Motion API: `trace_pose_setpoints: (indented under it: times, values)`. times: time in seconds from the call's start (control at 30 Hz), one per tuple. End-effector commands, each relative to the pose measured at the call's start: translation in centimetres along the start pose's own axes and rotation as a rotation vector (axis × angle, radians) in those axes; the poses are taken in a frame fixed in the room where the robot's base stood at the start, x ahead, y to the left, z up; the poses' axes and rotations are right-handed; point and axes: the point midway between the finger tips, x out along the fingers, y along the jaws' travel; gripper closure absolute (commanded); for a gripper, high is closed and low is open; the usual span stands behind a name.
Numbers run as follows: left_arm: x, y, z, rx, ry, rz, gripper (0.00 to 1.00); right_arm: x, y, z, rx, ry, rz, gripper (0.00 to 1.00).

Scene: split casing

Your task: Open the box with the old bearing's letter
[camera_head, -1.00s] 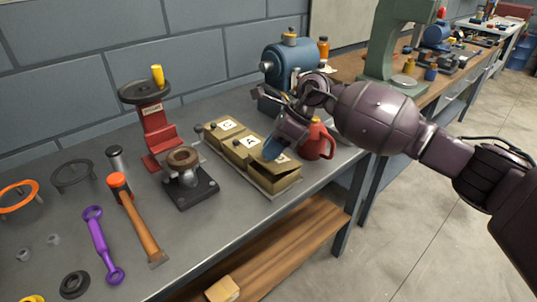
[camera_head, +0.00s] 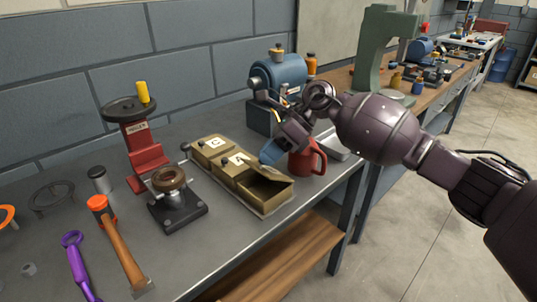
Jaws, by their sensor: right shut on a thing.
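A row of three tan boxes stands on a tray (camera_head: 228,194) on the workbench. The far box (camera_head: 208,147) has a label that looks like C, and the middle box (camera_head: 232,166) is labelled A; both are closed. The near box (camera_head: 272,200) has its lid (camera_head: 268,173) tilted up, showing a dark inside; its letter is hidden. My right gripper (camera_head: 271,153), with blue fingertips, is shut on the raised lid at its far edge. A brown ring-shaped bearing (camera_head: 168,178) sits on a black-based fixture (camera_head: 177,212); no letter is readable on it. My left gripper is out of view.
A red mug (camera_head: 308,160) stands close behind the near box, beside my right gripper. A blue machine (camera_head: 277,78) stands behind. A red press (camera_head: 142,150), a hammer (camera_head: 122,245) and a purple wrench (camera_head: 78,265) are to the left.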

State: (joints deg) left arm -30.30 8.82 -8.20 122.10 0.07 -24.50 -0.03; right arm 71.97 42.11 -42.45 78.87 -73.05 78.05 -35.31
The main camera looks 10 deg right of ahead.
Motion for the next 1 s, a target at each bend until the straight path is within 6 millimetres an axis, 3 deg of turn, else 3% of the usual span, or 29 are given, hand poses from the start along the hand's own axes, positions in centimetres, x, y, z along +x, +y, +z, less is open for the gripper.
trace_pose_setpoints:
  times: [0.1,0.13,0.27,0.67,1.0]
  values:
    - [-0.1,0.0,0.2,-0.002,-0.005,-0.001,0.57,-0.2,-0.3,-0.2,0.004,0.003,-0.009,1.0]
    - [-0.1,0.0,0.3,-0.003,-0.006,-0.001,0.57,-0.2,-0.3,-0.2,0.004,0.003,-0.009,0.75]
    - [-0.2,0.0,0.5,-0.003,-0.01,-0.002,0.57,-0.2,-0.2,-0.2,0.003,0.003,-0.007,0.55]
    - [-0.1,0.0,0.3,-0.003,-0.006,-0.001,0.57,-0.7,-0.1,-0.1,0.002,0.001,-0.005,0.53]
    - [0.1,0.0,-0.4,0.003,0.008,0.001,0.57,-6.3,-0.1,-0.1,0.002,0.001,-0.008,0.53]
